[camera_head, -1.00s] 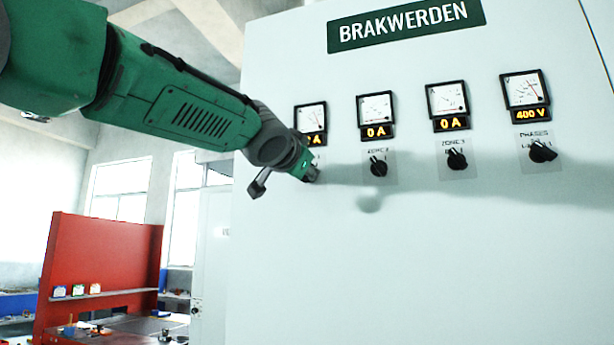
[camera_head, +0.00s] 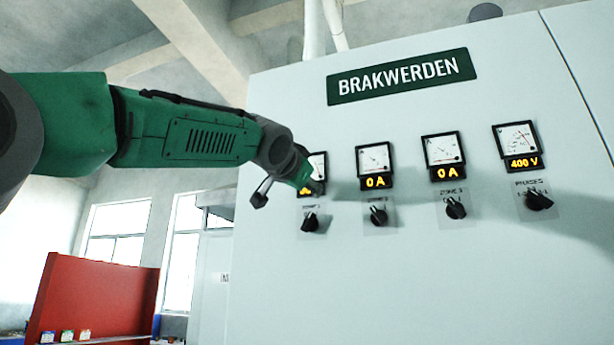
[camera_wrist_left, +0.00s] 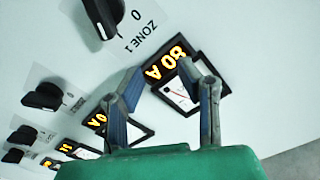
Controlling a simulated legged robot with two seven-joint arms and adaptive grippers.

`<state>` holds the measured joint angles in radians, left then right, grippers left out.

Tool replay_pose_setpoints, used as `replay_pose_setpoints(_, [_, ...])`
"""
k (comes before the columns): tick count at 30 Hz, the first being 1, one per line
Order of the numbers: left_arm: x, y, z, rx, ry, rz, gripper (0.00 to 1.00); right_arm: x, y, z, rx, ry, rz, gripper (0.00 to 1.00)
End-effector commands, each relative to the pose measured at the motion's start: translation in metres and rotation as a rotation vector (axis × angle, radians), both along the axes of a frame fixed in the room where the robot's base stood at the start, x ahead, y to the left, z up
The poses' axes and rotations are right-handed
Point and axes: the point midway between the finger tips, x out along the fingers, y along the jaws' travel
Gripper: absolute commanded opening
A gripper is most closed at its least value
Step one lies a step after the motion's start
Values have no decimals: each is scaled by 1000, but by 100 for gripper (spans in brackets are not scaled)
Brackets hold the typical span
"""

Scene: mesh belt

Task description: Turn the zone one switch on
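The zone one switch (camera_head: 310,222) is a black knob on the pale cabinet, below the leftmost meter (camera_head: 318,168). In the left wrist view the knob (camera_wrist_left: 103,16) sits beside its "ZONE 1" label, its handle at a different angle from the other knobs. The meter's display (camera_wrist_left: 166,62) seems to read 80 A there. My left gripper (camera_head: 308,186) is above the switch, in front of the meter, and hides part of it. In the wrist view its fingers (camera_wrist_left: 165,88) are apart with nothing between them. The switch is clear of the fingers. My right gripper is not in view.
The zone two switch (camera_head: 378,215), zone three switch (camera_head: 456,208) and phases switch (camera_head: 539,200) follow to the right under their meters. Zones two and three read 0 A. The lower cabinet front (camera_head: 400,290) is bare. A red panel (camera_head: 95,295) stands at the lower left.

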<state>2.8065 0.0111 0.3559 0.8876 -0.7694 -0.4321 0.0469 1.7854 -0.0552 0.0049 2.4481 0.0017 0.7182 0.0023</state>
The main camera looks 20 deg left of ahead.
Motion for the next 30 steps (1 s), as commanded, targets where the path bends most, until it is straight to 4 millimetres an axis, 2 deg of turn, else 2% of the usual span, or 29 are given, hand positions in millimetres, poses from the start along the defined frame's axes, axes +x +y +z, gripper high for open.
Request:
replay_pose_setpoints(3, [1,0,16,-3,-1,-1,31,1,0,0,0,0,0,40])
replay_pose_setpoints(10, [0,0,32,-1,-1,-1,31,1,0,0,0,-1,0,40])
replay_pose_setpoints(30, [-1,-1,36,0,0,-1,31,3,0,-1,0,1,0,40])
